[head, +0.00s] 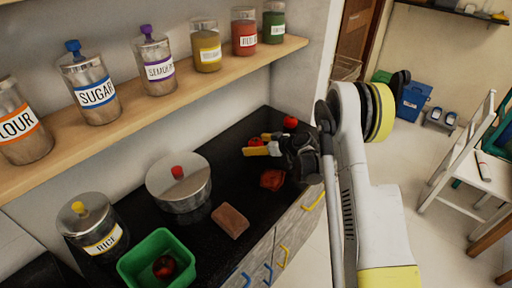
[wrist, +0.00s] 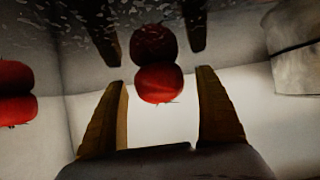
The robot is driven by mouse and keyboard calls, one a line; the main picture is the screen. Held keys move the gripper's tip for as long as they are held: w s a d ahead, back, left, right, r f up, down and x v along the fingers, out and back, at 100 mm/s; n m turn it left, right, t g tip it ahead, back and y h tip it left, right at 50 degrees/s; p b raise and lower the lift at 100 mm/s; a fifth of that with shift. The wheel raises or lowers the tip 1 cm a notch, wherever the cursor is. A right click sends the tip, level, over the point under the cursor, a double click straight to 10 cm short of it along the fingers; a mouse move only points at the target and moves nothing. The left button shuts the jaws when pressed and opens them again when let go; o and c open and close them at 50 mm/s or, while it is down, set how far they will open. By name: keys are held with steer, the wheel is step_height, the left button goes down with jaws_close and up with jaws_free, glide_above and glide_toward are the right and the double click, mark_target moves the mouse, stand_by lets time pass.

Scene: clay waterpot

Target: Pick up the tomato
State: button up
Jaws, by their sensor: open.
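A red tomato (head: 256,142) sits on the dark counter near the back wall. In the wrist view the tomato (wrist: 160,83) shows between my yellow fingers, with its reflection in the glossy counter above it. My gripper (head: 255,144) is open, low over the counter, with one finger on either side of this tomato. Whether a finger touches it I cannot tell. A second tomato (head: 290,122) sits further right on the counter; it also shows at the left of the wrist view (wrist: 15,108).
A crumpled red item (head: 272,179) lies in front of my gripper. A lidded metal pot (head: 179,190), a brown block (head: 230,221), a rice jar (head: 94,226) and a green bin (head: 136,262) holding a red fruit (head: 165,267) stand left. A shelf (head: 150,112) with several jars runs above.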

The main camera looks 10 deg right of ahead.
steer(key=c, duration=1.3)
steer(key=shift+r, duration=0.2)
